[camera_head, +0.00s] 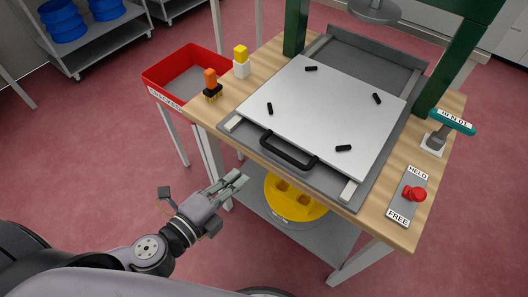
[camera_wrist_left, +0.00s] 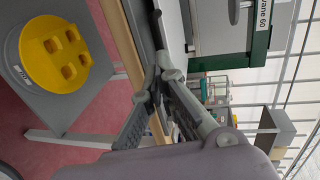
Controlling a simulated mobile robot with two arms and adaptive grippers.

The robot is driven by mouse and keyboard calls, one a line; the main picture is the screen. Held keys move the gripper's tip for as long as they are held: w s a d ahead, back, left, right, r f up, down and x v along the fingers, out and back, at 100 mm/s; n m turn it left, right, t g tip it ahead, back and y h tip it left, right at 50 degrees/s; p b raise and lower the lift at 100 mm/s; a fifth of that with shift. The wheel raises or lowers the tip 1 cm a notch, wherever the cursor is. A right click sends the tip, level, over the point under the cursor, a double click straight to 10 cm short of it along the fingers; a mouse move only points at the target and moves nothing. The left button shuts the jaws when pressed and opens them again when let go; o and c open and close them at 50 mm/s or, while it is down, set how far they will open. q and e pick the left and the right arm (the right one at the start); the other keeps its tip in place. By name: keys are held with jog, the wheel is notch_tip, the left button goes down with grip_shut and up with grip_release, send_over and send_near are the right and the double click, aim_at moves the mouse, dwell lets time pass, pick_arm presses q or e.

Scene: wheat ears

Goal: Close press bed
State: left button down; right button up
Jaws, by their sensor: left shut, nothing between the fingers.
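The press bed (camera_head: 318,120) is a pale flat plate with several small black pegs on it, lying on a grey base (camera_head: 390,75) on the wooden table. A black handle (camera_head: 288,151) sits at its front edge, near the table's front. My left gripper (camera_head: 238,181) is shut and empty, in front of and left of the table, apart from the handle. In the left wrist view its fingers (camera_wrist_left: 158,90) show close to the table's wooden edge (camera_wrist_left: 122,40). My right gripper is in neither view.
A green press frame (camera_head: 295,28) with a round ram (camera_head: 376,9) stands over the back. A red lever (camera_head: 413,194) on a HELD/FREE plate and a teal handle (camera_head: 452,122) are at the right. A red bin (camera_head: 160,80) stands left. A yellow disc (camera_head: 290,199) lies on the lower shelf.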

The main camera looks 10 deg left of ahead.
pick_arm(q)
jog(key=p+x, duration=0.2)
jog(key=x, duration=0.7)
jog(key=shift+w+d, duration=0.15)
jog(key=shift+w, duration=0.2)
jog(key=shift+w+d+f+p, duration=0.2)
jog(key=shift+w+p, duration=0.15)
jog(key=shift+w, duration=0.15)
jog(key=p, duration=0.2)
send_near(314, 101)
jog(key=b+x, duration=0.1)
jog(key=x, duration=0.5)
jog(key=shift+w+d+f, duration=0.2)
jog(key=shift+w+f, duration=0.05)
jog(key=shift+w, duration=0.05)
jog(key=shift+w+d+b, duration=0.15)
jog(key=shift+w+b, duration=0.15)
jog(key=shift+w, duration=0.1)
jog(key=shift+r, duration=0.15)
jog(key=shift+r, duration=0.1)
